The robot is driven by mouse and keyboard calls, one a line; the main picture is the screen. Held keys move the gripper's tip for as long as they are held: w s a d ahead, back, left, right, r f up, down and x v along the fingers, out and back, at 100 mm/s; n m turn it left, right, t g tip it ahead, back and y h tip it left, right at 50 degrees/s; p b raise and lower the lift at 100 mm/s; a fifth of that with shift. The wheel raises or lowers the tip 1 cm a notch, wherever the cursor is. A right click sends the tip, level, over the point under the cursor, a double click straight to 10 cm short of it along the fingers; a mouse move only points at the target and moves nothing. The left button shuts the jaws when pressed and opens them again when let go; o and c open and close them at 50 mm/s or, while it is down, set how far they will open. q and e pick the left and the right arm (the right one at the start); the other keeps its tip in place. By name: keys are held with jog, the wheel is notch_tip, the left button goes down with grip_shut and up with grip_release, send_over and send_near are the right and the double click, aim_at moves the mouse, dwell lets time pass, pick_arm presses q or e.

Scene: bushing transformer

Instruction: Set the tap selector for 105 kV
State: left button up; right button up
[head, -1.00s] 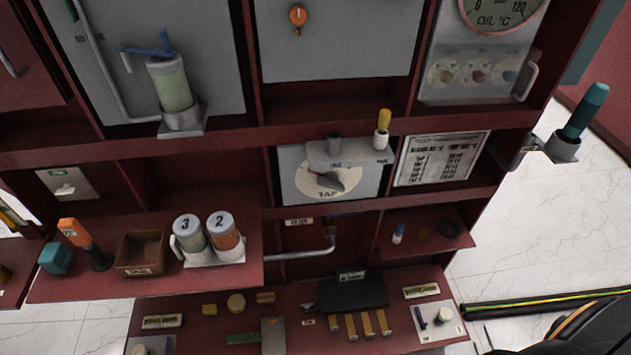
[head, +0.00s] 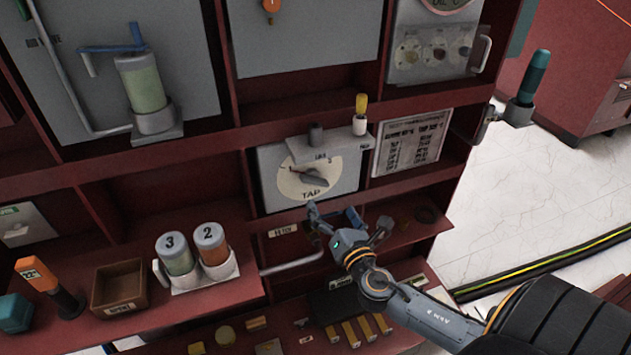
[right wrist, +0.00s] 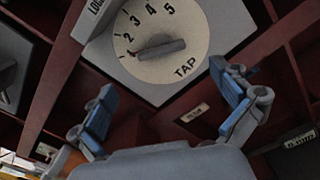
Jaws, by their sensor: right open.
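The tap selector is a round cream dial (head: 285,186) marked TAP on a grey panel (head: 352,190), with a dark grey pointer knob (head: 314,180). In the right wrist view the dial (right wrist: 185,30) shows numbers 1 to 5, and the knob's (right wrist: 160,50) left end points near 1. A rating placard (head: 413,142) hangs right of the dial; its small print is unreadable. My right gripper (head: 348,215) is open and empty, below and in front of the dial. Its fingers (right wrist: 165,85) are spread below the knob, apart from it. My left gripper is not in view.
Canisters 2 and 3 (head: 210,243) stand left. A shelf with small parts (head: 425,215) lies right of my gripper. A teal handle (head: 533,75) sticks out far right.

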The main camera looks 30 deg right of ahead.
aim_at(317, 184)
jog(key=x, duration=1)
jog(key=shift+w+d+f, duration=0.1)
jog(key=shift+w+d, duration=0.05)
jog(key=shift+w, duration=0.05)
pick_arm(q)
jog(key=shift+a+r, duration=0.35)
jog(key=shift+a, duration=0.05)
pick_arm(e)
jog(key=c, duration=1.1)
